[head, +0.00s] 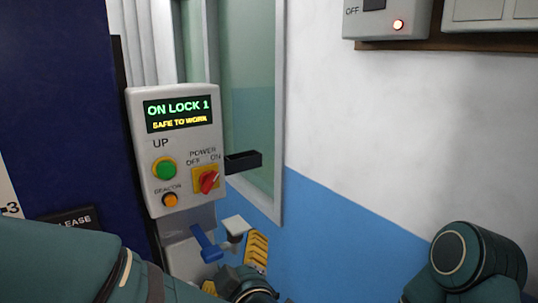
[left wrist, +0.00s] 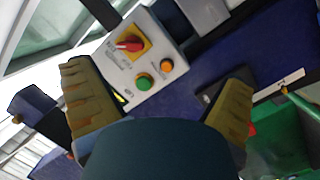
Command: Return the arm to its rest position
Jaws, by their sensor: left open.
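My left gripper (head: 235,268) is low in the middle of the head view, with a ridged yellow finger pad showing below the control panel. In the left wrist view my left gripper (left wrist: 158,75) has its two yellow pads wide apart with nothing held between them. My left arm (head: 60,265) comes in from the lower left. My right arm (head: 475,262) shows as a green rounded link at the lower right; its gripper is out of view.
A grey control panel (head: 175,135) reads "ON LOCK 1 SAFE TO WORK". It has a green button (head: 164,168), orange beacon button (head: 170,200) and red power switch (head: 209,181). A blue lever (head: 207,245) is below. The blue-white wall (head: 350,215) stands right.

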